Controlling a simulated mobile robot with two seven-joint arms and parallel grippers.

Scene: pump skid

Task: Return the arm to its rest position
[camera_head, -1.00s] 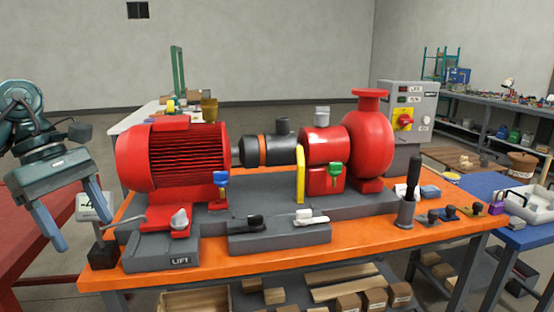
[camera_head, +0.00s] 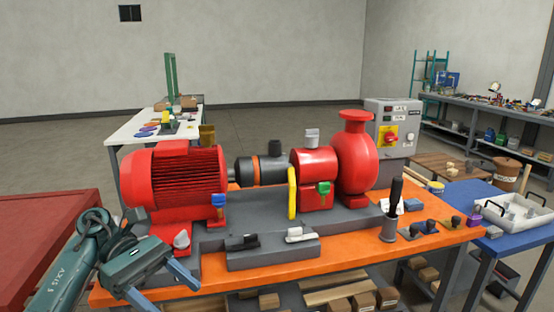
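My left arm comes in at the lower left, and my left gripper (camera_head: 176,295) hangs over the front left part of the orange bench (camera_head: 440,238). Its two blue fingers are spread apart with nothing between them. They point down and to the right, in front of the red motor (camera_head: 178,180). The gripper body and arm hide the bench's left corner and part of the grey base there. My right gripper is not in view.
A red table (camera_head: 40,230) is at the left. A blue table (camera_head: 475,200) with a white bin (camera_head: 515,212) is at the right. Open floor lies behind.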

